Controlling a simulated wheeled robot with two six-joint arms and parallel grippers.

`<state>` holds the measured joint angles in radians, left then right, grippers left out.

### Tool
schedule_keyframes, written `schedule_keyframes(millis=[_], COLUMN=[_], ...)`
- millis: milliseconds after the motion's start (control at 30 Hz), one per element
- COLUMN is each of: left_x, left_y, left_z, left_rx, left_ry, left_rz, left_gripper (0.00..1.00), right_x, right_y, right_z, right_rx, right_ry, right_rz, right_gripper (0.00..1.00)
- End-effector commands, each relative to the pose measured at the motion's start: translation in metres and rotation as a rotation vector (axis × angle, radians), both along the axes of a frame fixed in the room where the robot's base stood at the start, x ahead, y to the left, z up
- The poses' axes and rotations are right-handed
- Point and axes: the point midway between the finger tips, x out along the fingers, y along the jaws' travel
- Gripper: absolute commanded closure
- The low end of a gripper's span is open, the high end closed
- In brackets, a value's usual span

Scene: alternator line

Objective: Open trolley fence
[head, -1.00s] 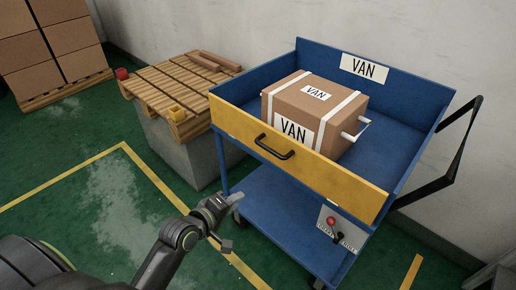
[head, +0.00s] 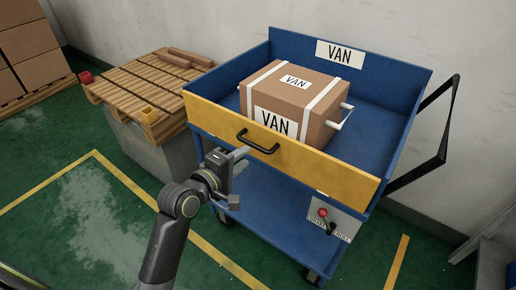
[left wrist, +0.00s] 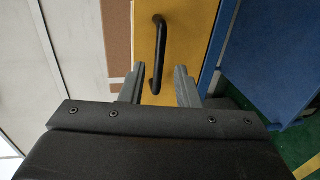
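The blue trolley (head: 368,118) stands against the wall with its yellow front fence (head: 310,167) upright and closed. A black bar handle (head: 258,143) is fixed to the fence and also shows in the left wrist view (left wrist: 158,52). My left gripper (head: 239,178) is open just in front of and below the handle in the head view. In the left wrist view its two fingers (left wrist: 158,90) are spread, with the handle's end between or just beyond their tips; contact cannot be told. My right gripper is not in view.
A strapped cardboard box (head: 290,100) marked VAN, with white side handles, sits in the trolley tray. A red-knobbed lever (head: 323,213) is on a plate below the fence. A wooden pallet (head: 150,88) on a grey block stands left. Green floor in front is open.

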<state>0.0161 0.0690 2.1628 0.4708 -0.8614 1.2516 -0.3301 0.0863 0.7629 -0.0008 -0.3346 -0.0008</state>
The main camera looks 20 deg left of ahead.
Motion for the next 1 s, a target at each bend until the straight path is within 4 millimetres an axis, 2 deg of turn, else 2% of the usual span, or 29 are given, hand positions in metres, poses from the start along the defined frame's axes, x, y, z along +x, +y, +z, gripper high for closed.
schedule_keyframes(millis=[33,200,400,833,1000], left_x=[0.011,0.041,0.062,0.070,0.070], left_y=[-0.004,-0.015,-0.023,-0.025,-0.025], left_z=[-0.003,-0.010,-0.015,-0.016,-0.016], left_rx=[-0.001,0.000,0.000,0.001,0.001], left_ry=[0.000,0.000,0.000,0.001,0.001], left_rz=[-0.001,0.000,0.000,0.001,0.001], left_gripper=[0.71,0.71,0.71,0.71,0.92], right_x=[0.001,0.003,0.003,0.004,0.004], right_y=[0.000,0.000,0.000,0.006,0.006], right_z=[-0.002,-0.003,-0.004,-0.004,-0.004], right_rx=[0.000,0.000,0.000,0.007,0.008], right_ry=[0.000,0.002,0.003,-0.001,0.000], right_rz=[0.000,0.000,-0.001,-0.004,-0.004], right_gripper=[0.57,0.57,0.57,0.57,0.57])
